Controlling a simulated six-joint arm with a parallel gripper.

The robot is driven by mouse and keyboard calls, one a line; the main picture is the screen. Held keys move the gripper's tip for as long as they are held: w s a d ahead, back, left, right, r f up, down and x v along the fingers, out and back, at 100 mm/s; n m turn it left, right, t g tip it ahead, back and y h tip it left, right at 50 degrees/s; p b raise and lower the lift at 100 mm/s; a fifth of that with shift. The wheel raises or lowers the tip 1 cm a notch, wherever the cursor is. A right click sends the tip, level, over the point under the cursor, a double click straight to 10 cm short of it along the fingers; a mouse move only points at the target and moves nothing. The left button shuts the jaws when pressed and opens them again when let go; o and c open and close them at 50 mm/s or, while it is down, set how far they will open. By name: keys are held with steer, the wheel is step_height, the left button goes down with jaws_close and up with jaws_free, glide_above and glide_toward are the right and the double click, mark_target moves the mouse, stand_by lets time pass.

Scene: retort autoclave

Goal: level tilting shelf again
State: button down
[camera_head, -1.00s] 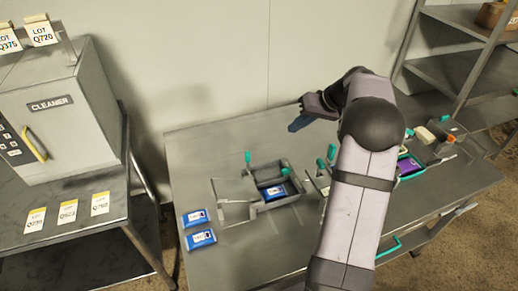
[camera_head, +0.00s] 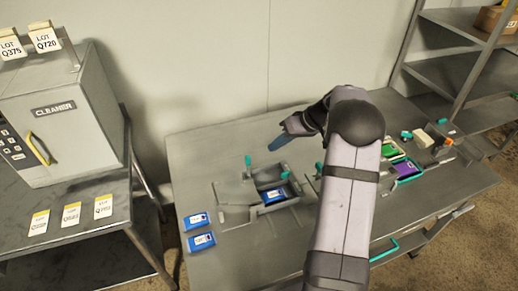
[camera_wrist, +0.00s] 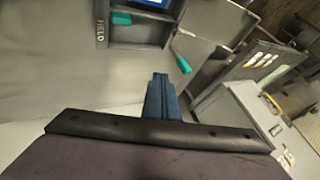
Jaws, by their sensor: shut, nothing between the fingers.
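My gripper (camera_head: 277,144) has blue fingers, shut and empty, held above the back of the steel table. The fingers also show in the wrist view (camera_wrist: 160,98). The grey station with a tilting shelf (camera_head: 234,192) stands to its left and nearer the front; the shelf plate (camera_wrist: 207,45) shows in the wrist view beside a tray. A teal-tipped lever (camera_head: 248,161) stands upright at the station's back, apart from the fingers; a teal grip (camera_wrist: 183,65) shows in the wrist view. A blue pack (camera_head: 275,195) lies in the tray. The shelf's exact tilt is unclear.
Two blue packs (camera_head: 199,242) lie at the table's left front. A purple pack (camera_head: 407,168) and a green one are at the right, partly behind my arm. The cleaner (camera_head: 60,120) stands on a left bench with lot cards. The table's back left is clear.

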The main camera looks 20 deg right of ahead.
mark_target(247, 158)
steer(key=w+a+f+p, duration=0.1)
steer(key=a+f+p, duration=0.1)
steer(key=a, duration=0.3)
steer(key=shift+w+a+f+p, duration=0.2)
steer(key=shift+a+f+p, duration=0.15)
steer(key=shift+p, duration=0.45)
steer(key=a+h+b, duration=0.2)
steer(key=a+h, duration=0.1)
steer(key=a, duration=0.1)
steer(key=shift+n, duration=0.4)
steer(key=shift+s+a+r, duration=0.1)
steer(key=shift+a+r, duration=0.1)
steer(key=shift+a, duration=0.1)
